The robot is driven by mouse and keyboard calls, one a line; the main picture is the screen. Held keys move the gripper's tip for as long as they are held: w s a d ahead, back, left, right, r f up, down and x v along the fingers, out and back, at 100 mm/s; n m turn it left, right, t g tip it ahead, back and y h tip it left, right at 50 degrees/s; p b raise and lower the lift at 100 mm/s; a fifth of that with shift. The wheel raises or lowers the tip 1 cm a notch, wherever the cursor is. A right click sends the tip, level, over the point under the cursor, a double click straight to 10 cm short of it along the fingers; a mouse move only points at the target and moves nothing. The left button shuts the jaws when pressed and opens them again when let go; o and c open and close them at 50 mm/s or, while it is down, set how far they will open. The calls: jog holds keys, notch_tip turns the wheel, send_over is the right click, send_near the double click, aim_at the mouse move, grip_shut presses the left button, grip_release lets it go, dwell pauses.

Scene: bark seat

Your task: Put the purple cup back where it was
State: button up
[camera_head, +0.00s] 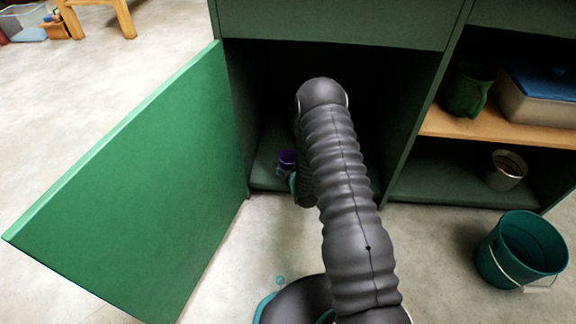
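The purple cup (287,160) shows small and dark in the lower left part of the open green cabinet (332,38). It is close beside the far part of my arm, and its lower part is hard to make out. My arm reaches into the cabinet opening and bends down there.
The green door (140,190) stands wide open at the left. At the right, a wooden shelf (510,130) holds a green jug (468,92) and a blue-lidded box (545,100). A pale pot (507,172) stands below. A teal bucket (520,255) stands on the floor.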

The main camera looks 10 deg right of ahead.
jog(key=shift+o, duration=0.6)
jog(key=shift+r, duration=0.1)
jog(key=shift+s+r, duration=0.15)
jog(key=shift+s, duration=0.1)
jog(key=a+p+v, duration=0.1)
jog(key=v, duration=1)
notch_tip(320, 180, up, 26)
jog(key=s+d+g+h, duration=0.1)
jog(key=s+d+g, duration=0.1)
jog(key=g, duration=0.2)
jog(key=s+r+g, duration=0.1)
jog(key=s+r, duration=0.4)
jog(key=s, duration=0.4)
jog(key=s+a+r+g, duration=0.1)
jog(key=s+r, duration=0.4)
jog(key=s, duration=0.4)
jog(key=s+a+r+m+g, duration=0.1)
jog(key=s+r, duration=0.4)
jog(key=s, duration=0.5)
jog(key=shift+g, duration=0.4)
